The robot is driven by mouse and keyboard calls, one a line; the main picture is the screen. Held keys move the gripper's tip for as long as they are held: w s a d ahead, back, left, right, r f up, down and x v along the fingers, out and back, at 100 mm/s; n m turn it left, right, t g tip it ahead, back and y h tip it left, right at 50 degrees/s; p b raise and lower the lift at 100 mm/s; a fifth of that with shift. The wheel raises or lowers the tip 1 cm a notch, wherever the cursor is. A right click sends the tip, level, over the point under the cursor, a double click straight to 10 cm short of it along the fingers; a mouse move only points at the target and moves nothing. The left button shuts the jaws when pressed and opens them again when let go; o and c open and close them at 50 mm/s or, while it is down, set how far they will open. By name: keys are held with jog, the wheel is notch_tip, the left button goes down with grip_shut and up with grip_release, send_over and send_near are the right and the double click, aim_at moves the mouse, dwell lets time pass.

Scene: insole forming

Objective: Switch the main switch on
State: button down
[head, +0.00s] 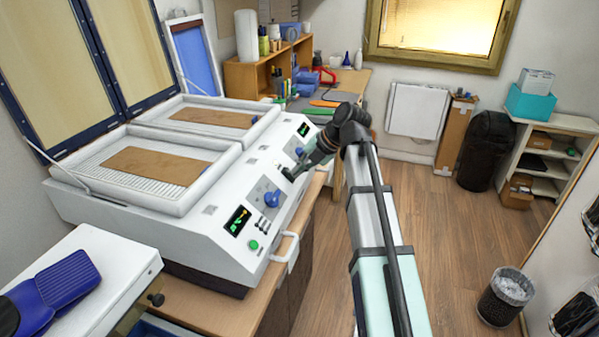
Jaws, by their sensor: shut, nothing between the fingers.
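The white forming machine (190,228) stands on the bench at the left, with a sloping control panel along its right side. My gripper (287,174) is at the middle of this panel, between a near blue knob (272,199) and a far blue knob (299,152). It is shut and small in view; I cannot tell whether it touches the panel. I cannot tell which control is the main switch; my gripper hides part of the panel's middle. A round green button (253,245) sits near the panel's front end. The near display (238,220) and far display (303,130) are lit.
Brown sheets lie in the near tray (155,165) and the far tray (215,117), under raised lids. A white handle (287,248) juts from the machine's front. A blue clamp-like item (62,283) lies at lower left. Wooden floor (465,245) is open at right, with a bin (506,297).

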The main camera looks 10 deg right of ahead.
jog(key=shift+r, duration=0.3)
jog(key=shift+s+d+r, duration=0.1)
jog(key=shift+d+r, duration=0.05)
jog(key=shift+d, duration=0.05)
jog(key=d+b+v, duration=0.1)
jog(key=v, duration=0.5)
jog(key=s+f+b+v, duration=0.1)
jog(key=b+v, duration=0.1)
jog(key=v, duration=0.5)
jog(key=shift+d+f, duration=0.2)
jog(key=shift+d, duration=0.25)
